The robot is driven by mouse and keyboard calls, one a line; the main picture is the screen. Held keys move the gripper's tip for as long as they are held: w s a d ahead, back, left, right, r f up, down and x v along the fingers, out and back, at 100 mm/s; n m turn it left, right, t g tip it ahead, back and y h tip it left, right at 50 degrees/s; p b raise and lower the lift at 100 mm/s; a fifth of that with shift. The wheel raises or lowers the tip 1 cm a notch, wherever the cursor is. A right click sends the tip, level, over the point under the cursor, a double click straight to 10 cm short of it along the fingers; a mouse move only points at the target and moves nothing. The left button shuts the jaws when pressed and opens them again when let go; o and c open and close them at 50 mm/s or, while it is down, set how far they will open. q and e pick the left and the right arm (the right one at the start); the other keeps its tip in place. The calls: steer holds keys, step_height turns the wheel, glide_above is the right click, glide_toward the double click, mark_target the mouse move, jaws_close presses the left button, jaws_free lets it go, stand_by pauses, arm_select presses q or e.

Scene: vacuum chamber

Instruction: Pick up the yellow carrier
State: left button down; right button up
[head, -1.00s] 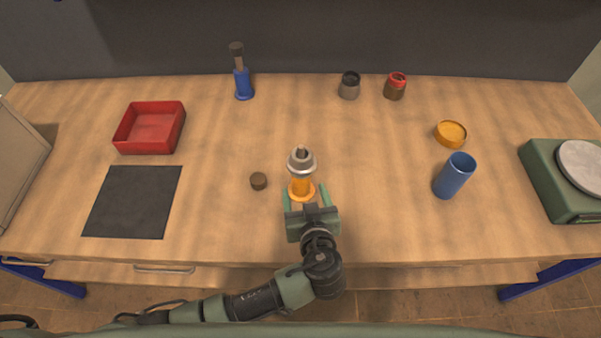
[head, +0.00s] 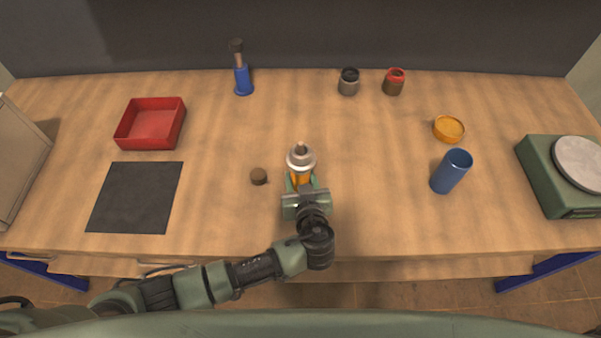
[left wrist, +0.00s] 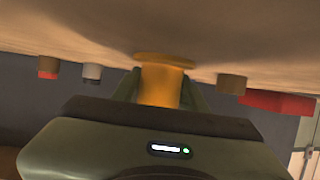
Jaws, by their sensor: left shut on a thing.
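My right gripper is not in view.
A small brown cap (head: 259,176) lies just left of the carrier. A dark mat (head: 135,198) and red tray (head: 150,124) are at left. A blue cup (head: 451,171), orange dish (head: 449,129) and green scale (head: 560,180) are at right.

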mark_target(302, 178)
arm_select(q)
steer(key=shift+w+r, duration=0.1)
steer(key=shift+r, duration=0.05)
steer(key=shift+d+r, duration=0.1)
steer(key=shift+r, duration=0.3)
step_height(302, 178, up, 19)
steer(key=shift+r+b, duration=0.1)
steer(key=shift+b, duration=0.65)
steer(key=shift+f+b, duration=1.35)
steer(key=shift+f, duration=0.55)
steer(key=shift+f+b, duration=4.55)
steer(key=shift+f, duration=1.85)
steer(key=shift+s+a+f+b, duration=0.15)
steer(key=shift+a+f+b, duration=0.1)
steer(key=shift+f+b, duration=0.4)
steer(key=shift+s+a+f+b, duration=0.1)
steer(key=shift+a+f+b, duration=0.1)
steer(key=shift+f+b, duration=0.45)
steer(key=shift+f, duration=0.1)
